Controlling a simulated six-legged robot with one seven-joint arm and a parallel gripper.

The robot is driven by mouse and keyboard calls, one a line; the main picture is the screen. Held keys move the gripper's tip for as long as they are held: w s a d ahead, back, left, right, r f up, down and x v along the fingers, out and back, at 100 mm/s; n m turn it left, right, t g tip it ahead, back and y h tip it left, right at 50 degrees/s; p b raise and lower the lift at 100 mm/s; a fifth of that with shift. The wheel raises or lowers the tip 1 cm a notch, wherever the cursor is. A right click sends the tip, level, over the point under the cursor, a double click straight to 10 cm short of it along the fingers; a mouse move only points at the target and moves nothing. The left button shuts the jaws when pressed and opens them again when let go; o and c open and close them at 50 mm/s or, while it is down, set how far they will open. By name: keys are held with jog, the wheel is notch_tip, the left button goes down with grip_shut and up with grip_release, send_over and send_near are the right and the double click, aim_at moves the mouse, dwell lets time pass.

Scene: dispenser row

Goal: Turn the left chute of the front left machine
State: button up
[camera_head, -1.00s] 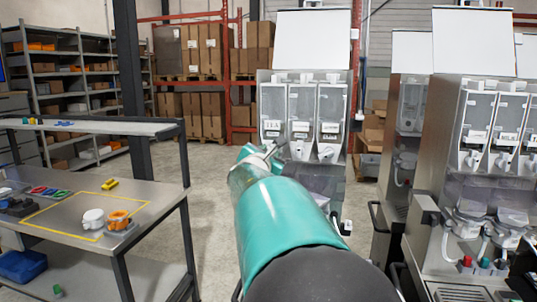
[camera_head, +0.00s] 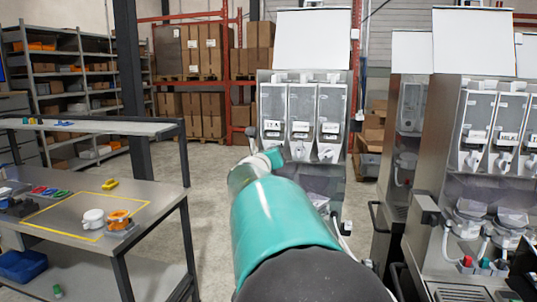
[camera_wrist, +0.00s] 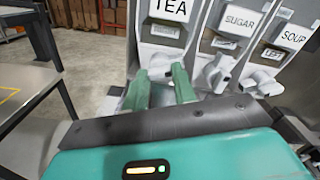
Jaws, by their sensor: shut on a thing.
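The dispensing machine (camera_head: 265,92) straight ahead has three clear canisters side by side, each with a white chute below. The wrist view shows labels TEA, SUGAR and SOUP. The left chute (camera_wrist: 160,73) is under the TEA label, between the two green fingers of my gripper (camera_wrist: 160,90). My gripper is shut on this chute, which is partly hidden by the fingers. The middle chute (camera_wrist: 217,73) and right chute (camera_wrist: 261,83) are to the right, clear of the fingers.
More dispensing machines (camera_head: 445,150) stand close together at the right. A steel table (camera_head: 155,195) at the left bears a white item (camera_head: 93,218), an orange item (camera_head: 118,219) and other small things. Open floor (camera_head: 215,190) lies between table and machine.

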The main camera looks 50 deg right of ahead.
jog(key=n, duration=1.3)
dwell(0.4)
jog(key=o, duration=1)
